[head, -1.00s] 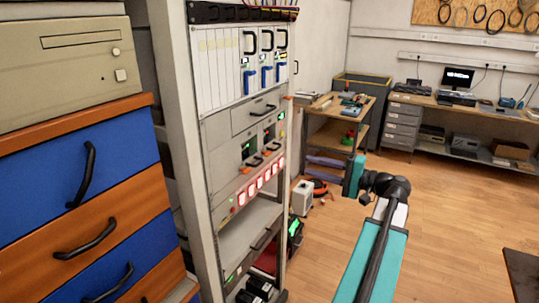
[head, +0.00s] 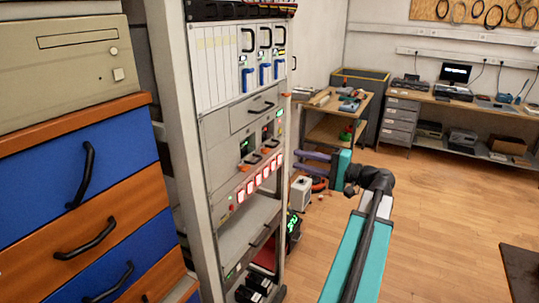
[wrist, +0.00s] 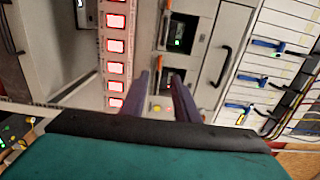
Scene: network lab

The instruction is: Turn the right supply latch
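The right supply (head: 267,133) is a grey module with a dark window and a red light, in the middle of the rack. Its small orange latch (head: 266,151) is low on its front, beside a black handle. The left supply (head: 246,149) sits next to it with a green-lit window and a similar orange latch (head: 243,168). My gripper (head: 299,160) is just right of the rack, its purple fingers pointing at it. In the wrist view my gripper (wrist: 168,66) has its fingers apart with nothing between them, before the right supply.
A row of red-lit switches (head: 260,180) runs just below the supplies. White modules with blue levers (head: 263,73) and a grey drawer (head: 250,113) are above. A blue and orange drawer cabinet (head: 85,215) stands at left. The wooden floor at right is clear.

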